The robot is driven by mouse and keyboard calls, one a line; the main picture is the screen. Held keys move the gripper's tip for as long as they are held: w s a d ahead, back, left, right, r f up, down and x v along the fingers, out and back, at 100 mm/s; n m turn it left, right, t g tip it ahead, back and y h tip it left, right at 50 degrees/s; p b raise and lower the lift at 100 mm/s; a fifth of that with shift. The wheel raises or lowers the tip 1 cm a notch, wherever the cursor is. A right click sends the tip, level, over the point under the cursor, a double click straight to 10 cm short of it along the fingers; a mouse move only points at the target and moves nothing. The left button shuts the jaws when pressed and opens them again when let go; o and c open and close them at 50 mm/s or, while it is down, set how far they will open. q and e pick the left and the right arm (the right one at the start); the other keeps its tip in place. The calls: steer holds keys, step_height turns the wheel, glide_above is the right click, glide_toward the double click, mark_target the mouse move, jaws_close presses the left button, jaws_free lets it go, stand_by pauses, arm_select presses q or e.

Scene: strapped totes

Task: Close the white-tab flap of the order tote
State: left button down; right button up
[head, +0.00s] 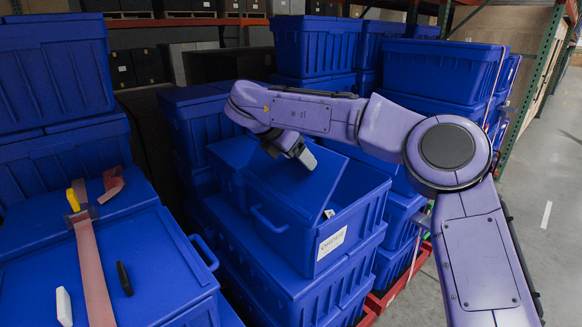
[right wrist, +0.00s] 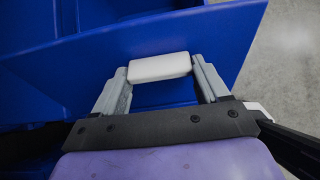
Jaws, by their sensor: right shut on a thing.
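The order tote (head: 346,248) is a blue tote with a white label on its side, in the middle of the head view on top of other totes. Its top is partly open, and a blue flap (head: 290,185) stands tilted over the opening. My right gripper (head: 305,157) is at the flap's upper edge in the head view. In the right wrist view my right gripper (right wrist: 160,72) is shut on the white tab (right wrist: 160,67), with a grey finger at each end of it. The tab is hidden by the gripper in the head view. My left gripper is out of view.
A closed blue tote (head: 150,255) at front left carries a pink strap (head: 91,268), a yellow piece (head: 73,199), a black piece (head: 124,279) and a white piece (head: 64,306). Stacked blue totes (head: 315,47) stand behind. Grey floor (head: 540,190) is clear at right.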

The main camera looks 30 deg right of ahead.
steer(key=d+y, duration=0.1)
steer(key=d+f+y, duration=0.2)
steer(key=d, duration=0.1)
steer(key=shift+w+f+g+y, duration=0.1)
steer(key=shift+w+g+y, duration=0.2)
steer(key=shift+w, duration=0.05)
steer(key=d+f+g+y+p, duration=0.1)
steer(key=d+f+y, duration=0.3)
steer(key=f+y, duration=0.1)
steer(key=shift+w+d+f+y, duration=0.3)
steer(key=shift+w+f+y, duration=0.1)
steer(key=shift+f, duration=0.1)
steer(key=shift+d+f, duration=0.2)
steer(key=shift+f, duration=0.45)
